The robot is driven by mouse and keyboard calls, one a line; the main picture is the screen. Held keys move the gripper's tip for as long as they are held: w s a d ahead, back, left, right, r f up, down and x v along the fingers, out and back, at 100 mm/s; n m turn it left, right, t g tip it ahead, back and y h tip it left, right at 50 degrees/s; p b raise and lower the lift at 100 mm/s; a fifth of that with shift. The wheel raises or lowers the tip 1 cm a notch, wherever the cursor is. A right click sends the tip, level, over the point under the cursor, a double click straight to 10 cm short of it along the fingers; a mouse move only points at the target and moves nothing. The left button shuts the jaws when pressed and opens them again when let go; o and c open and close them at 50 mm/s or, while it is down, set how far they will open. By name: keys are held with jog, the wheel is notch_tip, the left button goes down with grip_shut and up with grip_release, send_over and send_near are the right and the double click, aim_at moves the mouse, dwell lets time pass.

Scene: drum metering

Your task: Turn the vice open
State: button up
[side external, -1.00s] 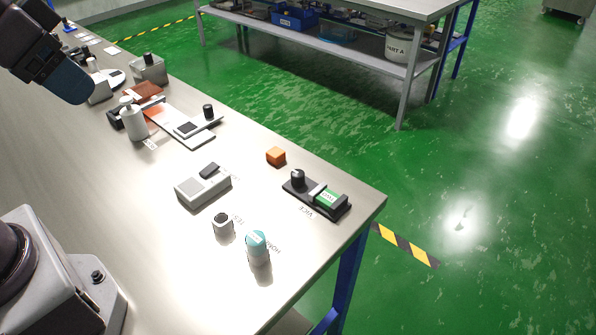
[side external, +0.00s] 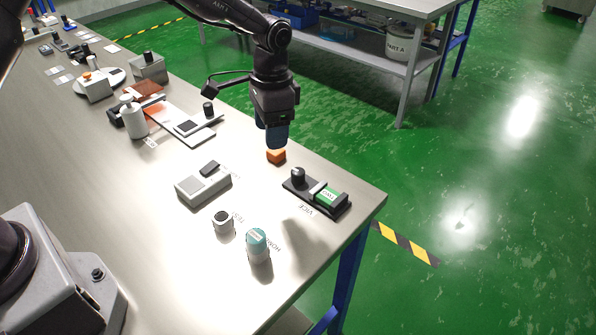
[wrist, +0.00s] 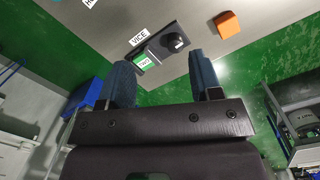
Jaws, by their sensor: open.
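The vice (side external: 316,196) is a low black base near the table's right edge, with a black round knob (side external: 298,177) at one end and a green labelled block (side external: 328,195) between its jaws. It also shows in the wrist view (wrist: 160,50), with the knob toward its right end. My gripper (side external: 276,145) points down above or beside the orange cube, behind and left of the vice in the side view. In the wrist view its two blue fingers (wrist: 163,82) are apart with nothing between them. The gripper is clear of the vice knob.
The orange cube (side external: 276,157) stands close to my fingertips. A grey box (side external: 203,184), a small white-and-black item (side external: 223,222) and a teal-capped bottle (side external: 258,246) stand nearby. A white pump bottle (side external: 133,118) is farther left. The table edge is close behind the vice.

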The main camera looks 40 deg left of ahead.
aim_at(298, 171)
jog(key=w+d+f+m, duration=0.1)
jog(key=w+f+m, duration=0.15)
jog(key=w, duration=0.35)
jog(key=shift+t, duration=0.4)
notch_tip(298, 171, down, 12)
jog(key=shift+d+f, duration=0.1)
jog(key=shift+d, duration=0.05)
jog(key=c, duration=0.9)
